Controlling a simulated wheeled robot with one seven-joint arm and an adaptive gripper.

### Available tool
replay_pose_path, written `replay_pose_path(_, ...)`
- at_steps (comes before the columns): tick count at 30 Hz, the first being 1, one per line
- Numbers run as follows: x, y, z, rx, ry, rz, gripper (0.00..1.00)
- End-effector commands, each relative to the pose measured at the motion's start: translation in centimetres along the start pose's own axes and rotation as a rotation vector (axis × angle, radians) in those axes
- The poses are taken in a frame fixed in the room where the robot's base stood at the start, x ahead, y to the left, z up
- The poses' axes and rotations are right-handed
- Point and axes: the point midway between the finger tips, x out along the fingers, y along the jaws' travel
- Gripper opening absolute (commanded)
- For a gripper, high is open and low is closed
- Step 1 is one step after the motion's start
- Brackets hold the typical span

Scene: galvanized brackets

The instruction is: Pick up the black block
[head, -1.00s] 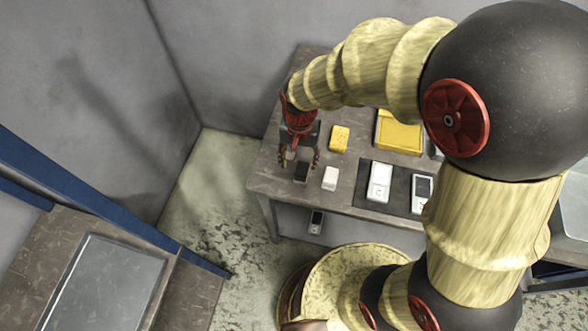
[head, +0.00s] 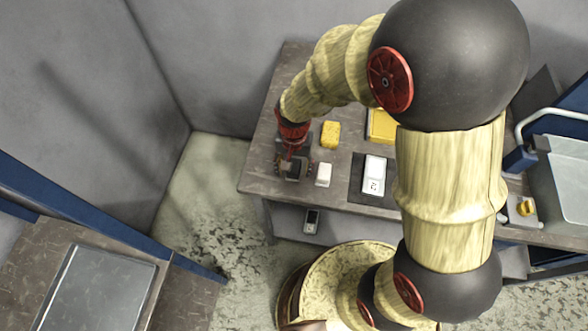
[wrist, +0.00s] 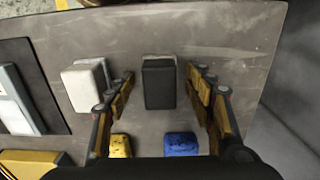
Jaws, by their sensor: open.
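The black block (wrist: 159,88) stands on the grey table between the two fingers of my gripper (wrist: 160,76) in the wrist view. The fingers are open, with a gap on each side of the block. In the head view my gripper (head: 293,170) is over the left part of the table, and the black block is mostly hidden among its fingers. A pale edge shows just beyond the block in the wrist view; I cannot tell what it is.
A white block (head: 323,174) stands close to the right of my gripper. A yellow block (head: 330,135) and a blue block (wrist: 180,144) are nearby. A white device (head: 374,175) lies on a dark mat (head: 357,172), with a yellow tray (head: 383,125) behind. The table's left edge is close.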

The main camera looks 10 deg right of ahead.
Motion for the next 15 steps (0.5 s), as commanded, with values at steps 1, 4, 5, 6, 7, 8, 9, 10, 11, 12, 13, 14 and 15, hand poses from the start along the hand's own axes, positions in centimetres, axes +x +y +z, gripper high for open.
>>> replay_pose_path(1,-0.08,-0.01,-0.01,0.0,0.0,0.0,0.53)
replay_pose_path(4,-0.09,-0.01,-0.01,0.0,0.0,0.0,0.49)
replay_pose_path(5,-0.09,-0.01,-0.01,0.0,0.0,0.0,0.47)
replay_pose_path(6,-0.09,-0.01,-0.01,0.0,0.0,0.0,0.45)
replay_pose_path(7,-0.09,-0.01,-0.01,0.0,0.0,0.0,0.43)
replay_pose_path(8,-0.09,-0.01,-0.01,0.0,0.0,0.0,0.42)
replay_pose_path(9,-0.09,-0.01,-0.01,0.0,0.0,0.0,0.39)
replay_pose_path(10,-0.09,-0.01,-0.01,0.0,0.0,0.0,0.38)
replay_pose_path(11,-0.09,-0.01,-0.01,0.0,0.0,0.0,0.36)
replay_pose_path(12,-0.09,-0.01,0.0,0.0,0.0,0.0,0.34)
replay_pose_path(13,-0.09,-0.01,0.0,0.0,0.0,0.0,0.32)
replay_pose_path(14,-0.09,-0.01,0.0,0.0,0.0,0.0,0.3)
replay_pose_path(15,-0.09,-0.01,0.0,0.0,0.0,0.0,0.28)
